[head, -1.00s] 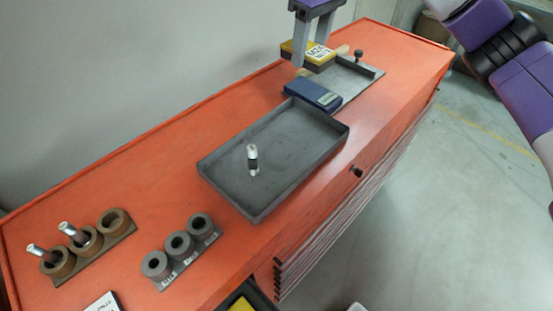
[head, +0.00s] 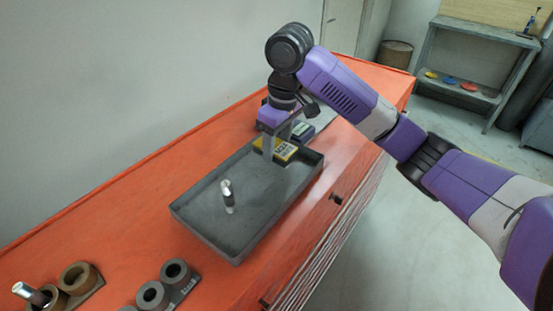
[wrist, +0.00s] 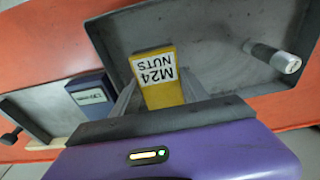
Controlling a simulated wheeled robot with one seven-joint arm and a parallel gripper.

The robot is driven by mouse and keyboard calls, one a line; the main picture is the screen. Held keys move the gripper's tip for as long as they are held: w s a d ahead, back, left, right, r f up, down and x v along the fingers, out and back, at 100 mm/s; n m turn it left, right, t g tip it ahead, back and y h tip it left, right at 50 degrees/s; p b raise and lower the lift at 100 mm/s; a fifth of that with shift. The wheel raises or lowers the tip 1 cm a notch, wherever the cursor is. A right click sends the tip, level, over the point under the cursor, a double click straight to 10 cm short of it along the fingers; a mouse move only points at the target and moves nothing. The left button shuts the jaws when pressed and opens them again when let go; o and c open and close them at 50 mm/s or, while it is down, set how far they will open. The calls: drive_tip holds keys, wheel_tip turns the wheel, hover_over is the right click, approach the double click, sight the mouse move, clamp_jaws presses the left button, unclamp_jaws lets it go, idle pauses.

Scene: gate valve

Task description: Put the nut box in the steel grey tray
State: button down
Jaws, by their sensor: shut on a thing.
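The steel grey tray (head: 240,250) lies on the orange bench top. The box is at the tray's far end, over its inside; I cannot tell whether it touches the floor. In the wrist view the tray (wrist: 215,55) spreads behind the box.
A silver and black pin (head: 228,197) stands in the near half of the tray. Grey rings (head: 152,295) and brown rings (head: 78,278) stand at the near end of the orange bench (head: 120,220).

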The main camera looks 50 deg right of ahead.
sight(277, 168)
drive_tip(key=shift+f, duration=2.15)
drive_tip(key=shift+f, duration=0.2)
drive_tip(key=c, duration=0.6)
unclamp_jaws()
drive_tip(key=r, duration=0.4)
drive_tip(key=s+r, duration=0.1)
drive_tip(key=r, duration=0.3)
drive_tip(key=r+p, duration=0.1)
drive_tip(key=r, duration=0.3)
drive_tip(key=shift+s+r, duration=0.15)
drive_tip(key=shift+s, duration=0.05)
